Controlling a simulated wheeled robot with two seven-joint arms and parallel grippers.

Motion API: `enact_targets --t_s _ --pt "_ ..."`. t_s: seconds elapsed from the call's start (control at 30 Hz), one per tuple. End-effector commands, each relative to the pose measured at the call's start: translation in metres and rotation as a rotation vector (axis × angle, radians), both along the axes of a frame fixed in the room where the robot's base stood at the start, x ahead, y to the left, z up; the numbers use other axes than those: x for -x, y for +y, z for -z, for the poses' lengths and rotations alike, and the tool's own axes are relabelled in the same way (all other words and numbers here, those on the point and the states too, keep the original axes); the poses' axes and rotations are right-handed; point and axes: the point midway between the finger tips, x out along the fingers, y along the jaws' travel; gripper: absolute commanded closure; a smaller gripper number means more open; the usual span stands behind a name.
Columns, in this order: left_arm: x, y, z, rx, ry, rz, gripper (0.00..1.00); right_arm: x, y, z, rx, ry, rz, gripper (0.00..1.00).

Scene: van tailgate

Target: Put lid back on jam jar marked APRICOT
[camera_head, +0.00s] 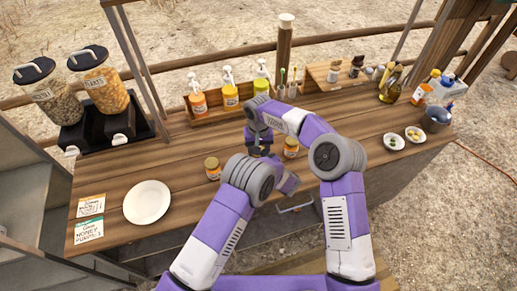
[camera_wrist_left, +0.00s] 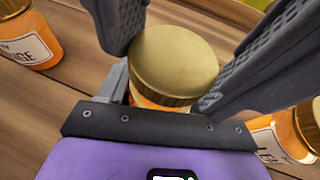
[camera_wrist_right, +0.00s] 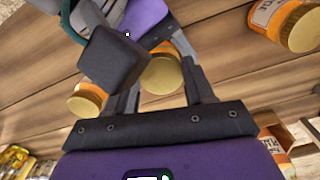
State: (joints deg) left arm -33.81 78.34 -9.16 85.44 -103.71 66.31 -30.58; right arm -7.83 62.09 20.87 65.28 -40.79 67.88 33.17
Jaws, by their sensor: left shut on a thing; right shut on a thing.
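My left gripper (camera_wrist_left: 195,22) is shut on a jam jar. The jar's orange glass (camera_wrist_left: 148,101) shows under a round gold lid (camera_wrist_left: 173,60), and its label is hidden. My right gripper (camera_wrist_right: 160,62) comes from the far side and is shut around the gold lid, which also shows between its fingers in the right wrist view (camera_wrist_right: 162,73). The lid is over the jar; I cannot tell whether it sits fully seated. In the head view both grippers meet near the counter's middle and mostly hide this jar.
Lidded jars stand close by on the left (camera_head: 212,168) and right (camera_head: 291,147); their labels are only partly readable. A white plate (camera_head: 147,202) and two cards (camera_head: 89,231) lie on the left.

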Motion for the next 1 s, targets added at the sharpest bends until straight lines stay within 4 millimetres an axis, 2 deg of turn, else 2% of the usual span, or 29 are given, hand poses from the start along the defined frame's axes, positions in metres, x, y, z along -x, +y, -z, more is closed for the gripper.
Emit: enact_targets --t_s 0.6,1.0 --pt "0.000 -0.001 -0.002 0.000 -0.004 -0.002 0.91 0.001 -0.003 0.019 0.005 0.007 -0.002 0.75" --pt "0.001 -0.002 -0.003 0.005 -0.007 -0.003 0.91 0.001 -0.004 0.022 0.006 0.006 -0.002 0.75"
